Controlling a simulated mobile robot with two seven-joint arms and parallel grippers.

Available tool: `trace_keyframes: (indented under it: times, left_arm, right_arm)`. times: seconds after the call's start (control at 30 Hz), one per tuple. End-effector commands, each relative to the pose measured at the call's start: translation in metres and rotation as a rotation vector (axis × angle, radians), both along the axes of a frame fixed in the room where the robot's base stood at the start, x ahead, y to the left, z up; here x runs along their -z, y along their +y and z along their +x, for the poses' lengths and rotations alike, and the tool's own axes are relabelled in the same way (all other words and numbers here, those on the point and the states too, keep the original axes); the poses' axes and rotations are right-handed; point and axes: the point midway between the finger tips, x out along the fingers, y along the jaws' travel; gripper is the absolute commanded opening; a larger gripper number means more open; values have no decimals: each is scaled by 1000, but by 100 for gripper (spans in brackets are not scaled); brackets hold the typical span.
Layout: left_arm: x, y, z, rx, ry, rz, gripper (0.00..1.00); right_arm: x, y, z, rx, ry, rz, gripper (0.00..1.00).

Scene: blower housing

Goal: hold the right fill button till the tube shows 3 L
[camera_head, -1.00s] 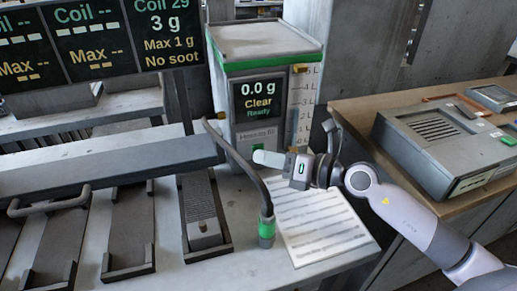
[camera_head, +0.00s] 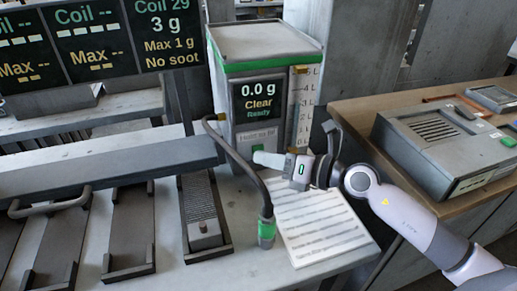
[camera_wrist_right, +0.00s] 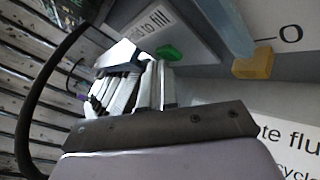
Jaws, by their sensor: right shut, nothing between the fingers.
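The grey dispenser (camera_head: 265,45) has a screen (camera_head: 258,103) reading "0.0 g Clear Ready". Below it is a label about holding to fill, which also shows in the right wrist view (camera_wrist_right: 155,25). A green button (camera_head: 257,148) sits under the label; the right wrist view shows it too (camera_wrist_right: 168,52). The scaled tube (camera_head: 303,105), marked up to 5 L, runs down the dispenser's right edge; its liquid level is too small to read. My right gripper (camera_head: 258,158) is shut and empty, its tip just below the button; contact cannot be told. My left gripper is out of view.
A dark curved hose (camera_head: 240,160) with a green end (camera_head: 267,228) arches left of my right gripper. A printed sheet (camera_head: 315,225) lies below it. Dark trays (camera_head: 130,230) fill the left bench. A grey box (camera_head: 440,140) stands on the right bench.

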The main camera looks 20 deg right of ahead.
Motion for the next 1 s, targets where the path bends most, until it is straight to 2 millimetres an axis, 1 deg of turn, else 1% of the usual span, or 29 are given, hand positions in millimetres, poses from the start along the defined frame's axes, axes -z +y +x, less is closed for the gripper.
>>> trace_keyframes:
  times: [0.03,0.2,0.57,0.67,1.0]
  left_arm:
    - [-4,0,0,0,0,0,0]
    - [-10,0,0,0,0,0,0]
    - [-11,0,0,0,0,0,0]
    - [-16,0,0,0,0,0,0]
    - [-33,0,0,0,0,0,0]
  right_arm:
    - [-1,-1,-2,2,1,-1,0]
    - [-1,-1,-11,0,2,0,0]
    - [0,-1,-14,0,1,-1,0]
    - [-1,-1,-20,0,3,0,0]
    - [-1,-2,-54,-1,3,-1,0]
